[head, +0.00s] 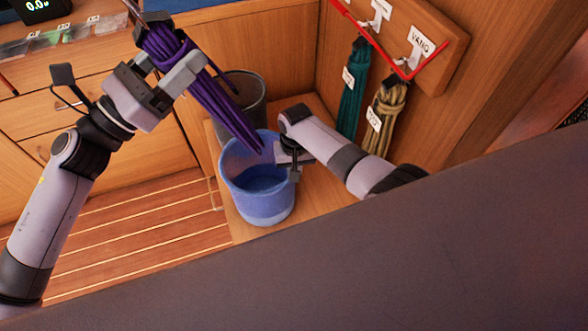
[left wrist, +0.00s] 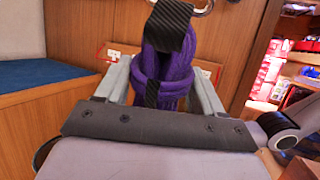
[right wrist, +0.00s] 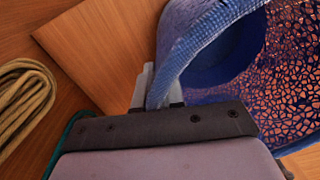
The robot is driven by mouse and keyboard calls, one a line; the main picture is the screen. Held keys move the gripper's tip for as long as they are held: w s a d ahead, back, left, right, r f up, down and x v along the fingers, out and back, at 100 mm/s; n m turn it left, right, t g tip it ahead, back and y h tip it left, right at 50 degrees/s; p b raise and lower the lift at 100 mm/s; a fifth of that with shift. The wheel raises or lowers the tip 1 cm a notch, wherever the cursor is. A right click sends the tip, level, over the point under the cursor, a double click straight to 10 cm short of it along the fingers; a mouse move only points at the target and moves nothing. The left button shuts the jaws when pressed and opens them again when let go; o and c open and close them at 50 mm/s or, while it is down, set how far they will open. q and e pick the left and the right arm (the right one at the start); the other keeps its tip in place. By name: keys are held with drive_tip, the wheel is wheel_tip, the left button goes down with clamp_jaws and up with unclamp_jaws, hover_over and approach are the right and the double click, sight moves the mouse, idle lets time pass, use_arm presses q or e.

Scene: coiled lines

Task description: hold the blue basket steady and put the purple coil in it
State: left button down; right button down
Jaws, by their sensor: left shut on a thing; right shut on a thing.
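The purple coil (head: 205,90) hangs from my left gripper (head: 163,70), which is shut around its upper part. The coil slants down to the right, and its lower end overlaps the basket's opening in the head view. In the left wrist view the coil (left wrist: 165,80) sits between the fingers, with a dark strap at its top. The blue basket (head: 262,205) stands upright on a wooden ledge. My right gripper (head: 291,160) is shut on the basket's right rim. In the right wrist view the rim of the basket (right wrist: 205,35) passes between the fingers, and its side is perforated.
A dark bin (head: 243,90) stands just behind the basket. A green coil (head: 353,90) and a tan coil (head: 384,115) hang from a labelled rack with a red line (head: 430,62) on the right wall. Drawers line the left; slatted floor lies in front.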

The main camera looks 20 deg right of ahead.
use_arm(q)
wheel_tip(320, 180, down, 9)
idle(1.2)
drive_tip(key=shift+c, duration=0.2)
unclamp_jaws()
drive_tip(key=v, duration=1.2)
drive_tip(key=shift+f, duration=0.1)
use_arm(e)
drive_tip(key=c, duration=1.2)
unclamp_jaws()
drive_tip(key=shift+o, duration=0.2)
drive_tip(key=shift+r, duration=0.1)
